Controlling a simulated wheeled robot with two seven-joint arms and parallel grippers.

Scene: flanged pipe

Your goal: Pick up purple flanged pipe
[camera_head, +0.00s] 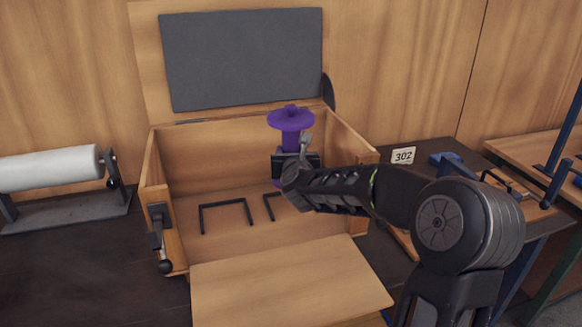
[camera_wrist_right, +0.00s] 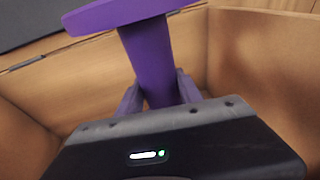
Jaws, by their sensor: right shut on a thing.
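The purple flanged pipe (camera_head: 291,119) is upright inside the open wooden box, its wide round flange at the top. My right gripper (camera_head: 291,165) reaches in from the right and is shut on the pipe below the flange. In the right wrist view the pipe (camera_wrist_right: 152,58) rises between the two fingers of my gripper (camera_wrist_right: 157,95). The pipe's lower part is mostly hidden by my gripper, so I cannot tell whether it touches the box floor. My left gripper is not in view.
The wooden box (camera_head: 155,190) has its lid raised behind and its front panel (camera_head: 290,285) folded down. Black wire brackets (camera_head: 226,202) stand on its floor. A white roll (camera_head: 50,168) is at left. A "302" card (camera_head: 403,156) and blue clamps are at right.

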